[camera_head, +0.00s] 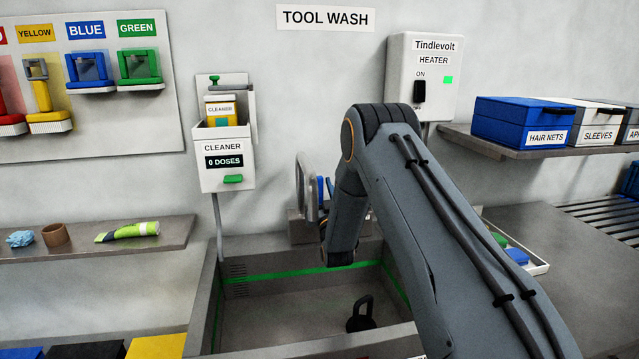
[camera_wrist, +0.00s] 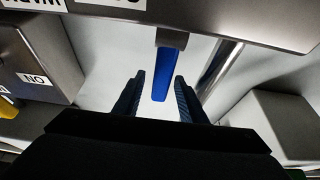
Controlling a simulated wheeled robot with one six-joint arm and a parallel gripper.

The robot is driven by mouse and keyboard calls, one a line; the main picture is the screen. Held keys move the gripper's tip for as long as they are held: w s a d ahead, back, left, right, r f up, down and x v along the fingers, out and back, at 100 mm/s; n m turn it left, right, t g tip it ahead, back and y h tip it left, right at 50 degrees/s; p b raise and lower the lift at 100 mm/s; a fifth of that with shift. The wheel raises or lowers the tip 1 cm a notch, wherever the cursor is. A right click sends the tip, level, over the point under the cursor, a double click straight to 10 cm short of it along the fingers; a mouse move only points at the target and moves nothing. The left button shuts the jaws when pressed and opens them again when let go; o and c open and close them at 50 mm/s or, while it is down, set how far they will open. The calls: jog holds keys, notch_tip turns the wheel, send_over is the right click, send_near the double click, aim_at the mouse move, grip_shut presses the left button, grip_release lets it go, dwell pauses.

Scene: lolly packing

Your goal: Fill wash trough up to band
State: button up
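The wash trough (camera_head: 205,300) is a grey basin at the lower middle of the head view, with a green band (camera_head: 290,273) around its inner walls. Its floor looks bare, with no water visible. A black object with a loop handle (camera_head: 360,318) is on the floor. A grey curved spout (camera_head: 302,190) rises behind the trough, beside blue upright parts (camera_head: 321,190). In the wrist view a blue lever (camera_wrist: 163,75) hangs between the fingertips of my gripper (camera_wrist: 158,88). The fingers are open, with gaps on both sides.
A cleaner dispenser (camera_head: 223,158) reading 0 DOSES hangs left of the spout. A heater (camera_head: 423,75) with a black switch and green light is above right. Shelves with a tube (camera_head: 128,232) and a blue box (camera_head: 523,122) flank the trough. Brushes hang upper left.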

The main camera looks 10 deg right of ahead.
jog(key=shift+w+a+r, duration=0.1)
jog(key=shift+w, duration=0.2)
grip_shut()
